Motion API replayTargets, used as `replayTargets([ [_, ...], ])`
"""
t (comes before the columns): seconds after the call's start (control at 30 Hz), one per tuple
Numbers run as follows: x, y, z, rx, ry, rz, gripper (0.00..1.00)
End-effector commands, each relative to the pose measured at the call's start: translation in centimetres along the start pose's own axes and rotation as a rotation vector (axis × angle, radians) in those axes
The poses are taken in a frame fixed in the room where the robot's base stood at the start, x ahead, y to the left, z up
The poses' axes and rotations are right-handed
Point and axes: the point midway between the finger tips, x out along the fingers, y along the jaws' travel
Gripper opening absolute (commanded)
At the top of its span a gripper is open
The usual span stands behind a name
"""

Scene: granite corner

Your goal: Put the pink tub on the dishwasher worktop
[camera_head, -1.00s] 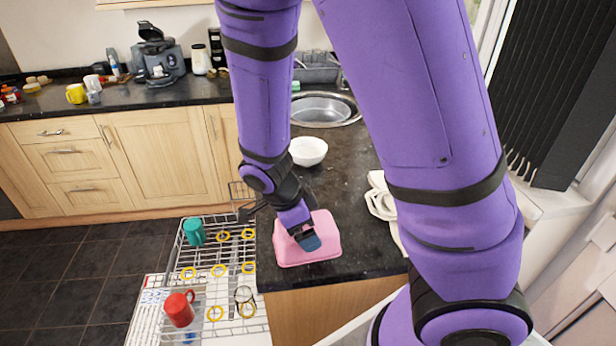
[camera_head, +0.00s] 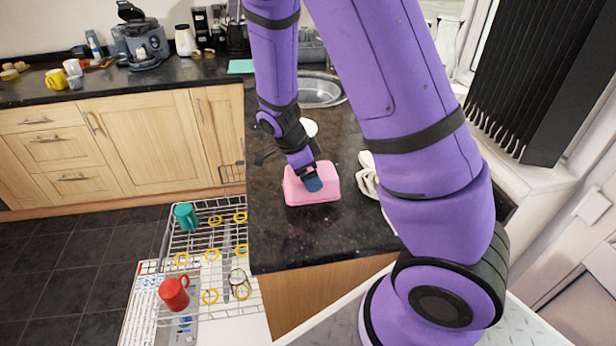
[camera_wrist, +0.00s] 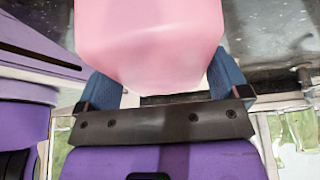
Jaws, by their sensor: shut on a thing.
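The pink tub (camera_head: 318,190) is at the dark worktop (camera_head: 280,237) beside the open dishwasher, on its near part. My gripper (camera_head: 313,181) is shut on the tub from above. In the wrist view the pink tub (camera_wrist: 150,40) fills the top middle, between the blue fingertips of my gripper (camera_wrist: 165,90). I cannot tell whether the tub's underside touches the worktop or is slightly above it.
The dishwasher rack (camera_head: 208,245) is pulled out at left, with a teal mug (camera_head: 186,217) and a red mug (camera_head: 173,294). A white bowl (camera_head: 309,127) is partly hidden behind my arm. A white cloth-like thing (camera_head: 367,178) lies to the right. The worktop's front is clear.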

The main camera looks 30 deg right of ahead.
Motion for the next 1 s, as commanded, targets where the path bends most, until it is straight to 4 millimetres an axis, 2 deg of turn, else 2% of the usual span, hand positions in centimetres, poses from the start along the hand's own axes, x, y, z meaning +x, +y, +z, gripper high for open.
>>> replayTargets([
  [0.1, 0.3, -1.3, -0.3, 0.001, 0.0, 0.0, 0.7],
  [0.2, 0.4, -1.6, -0.5, 0.0, 0.0, 0.001, 0.7],
  [0.33, 1.2, -1.6, -0.2, -0.002, 0.002, 0.003, 0.7],
  [0.53, 3.4, -1.6, 0.8, -0.001, 0.002, 0.003, 0.7],
  [0.9, 3.8, -1.6, 1.0, -0.001, 0.001, 0.001, 0.7],
  [0.93, 3.8, -1.6, 1.0, -0.001, 0.0, 0.001, 0.96],
  [0.97, 3.8, -1.6, 1.0, -0.001, 0.0, 0.0, 1.0],
  [1.0, 3.8, -1.6, 1.0, -0.001, 0.0, 0.0, 1.0],
])
